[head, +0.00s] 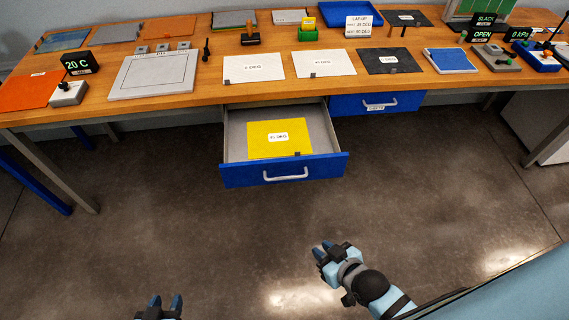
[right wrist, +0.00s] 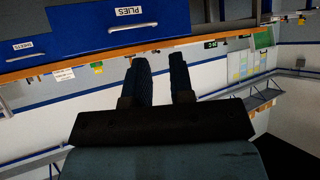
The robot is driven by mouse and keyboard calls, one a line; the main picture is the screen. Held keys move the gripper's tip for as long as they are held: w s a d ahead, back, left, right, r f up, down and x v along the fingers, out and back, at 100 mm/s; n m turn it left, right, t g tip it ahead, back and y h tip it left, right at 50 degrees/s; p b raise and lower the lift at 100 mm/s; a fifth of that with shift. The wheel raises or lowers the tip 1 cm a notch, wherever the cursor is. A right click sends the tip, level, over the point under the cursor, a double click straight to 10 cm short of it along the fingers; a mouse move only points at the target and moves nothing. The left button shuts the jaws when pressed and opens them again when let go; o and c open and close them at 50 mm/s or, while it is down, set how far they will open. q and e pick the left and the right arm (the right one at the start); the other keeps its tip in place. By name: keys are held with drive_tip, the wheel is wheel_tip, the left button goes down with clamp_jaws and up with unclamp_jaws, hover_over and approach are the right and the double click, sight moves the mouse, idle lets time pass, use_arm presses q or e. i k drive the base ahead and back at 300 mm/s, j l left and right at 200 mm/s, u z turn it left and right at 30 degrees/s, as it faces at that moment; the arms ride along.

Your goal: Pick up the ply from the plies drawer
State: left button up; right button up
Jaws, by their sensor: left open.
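The yellow ply (head: 265,149) lies flat inside the open plies drawer (head: 238,176). It bears a white label that seems to read 45 DEG. The drawer has a blue front with a pale handle and is pulled out below the table. In the right wrist view the blue drawer front (right wrist: 85,35) with its PLIES label shows beyond the fingers. My left gripper (head: 165,301) is open and empty at the bottom edge of the head view. My right gripper (head: 323,247) is open and empty, in front of the drawer and apart from it.
The wooden table (head: 205,89) carries a white 0 DEG sheet (head: 250,74), another white sheet (head: 325,70) and a dark sheet (head: 385,68) above the drawers. A shut blue drawer (head: 345,105) is at the right. The floor before the drawer is clear.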

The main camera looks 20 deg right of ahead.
sight(286, 137)
drive_tip(key=i+j+z, duration=0.35)
drive_tip(key=i, duration=0.2)
drive_tip(key=i+j+z, duration=0.35)
drive_tip(key=i, duration=0.15)
drive_tip(key=i+j+z, duration=0.35)
drive_tip(key=j, duration=0.2)
drive_tip(key=i, duration=0.05)
